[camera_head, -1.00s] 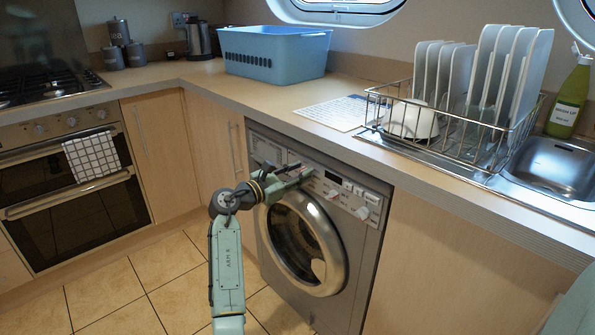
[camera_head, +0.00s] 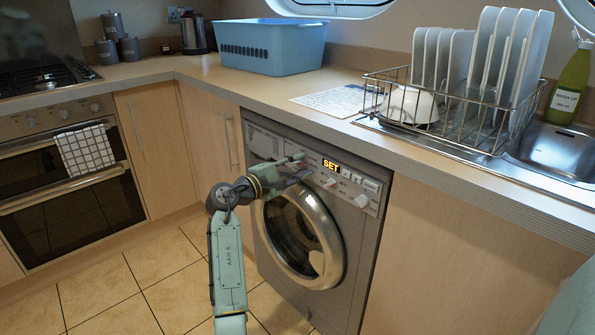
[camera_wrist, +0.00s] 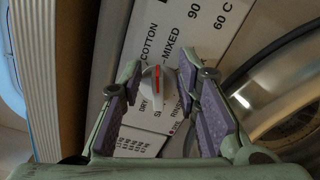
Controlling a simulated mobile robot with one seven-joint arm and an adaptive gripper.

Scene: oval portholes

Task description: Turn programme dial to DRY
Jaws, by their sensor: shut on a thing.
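The washing machine (camera_head: 345,250) stands under the worktop, its round door closed. Its display (camera_head: 331,169) is lit and reads "SET". In the wrist view the programme dial (camera_wrist: 157,86) is a white knob with a red line along its ridge. The red mark lies on the upper half, towards the printed COTTON and MIXED. The DRY label is beside the dial at lower left. My gripper (camera_wrist: 157,78) has its purple-padded fingers on both sides of the dial and is shut on it. In the head view my gripper (camera_head: 298,168) reaches the control panel and hides the dial.
The worktop edge (camera_head: 300,128) runs just above the panel. A blue basket (camera_head: 270,60), a paper sheet (camera_head: 338,100) and a dish rack (camera_head: 450,120) stand on the worktop. The tiled floor in front is clear.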

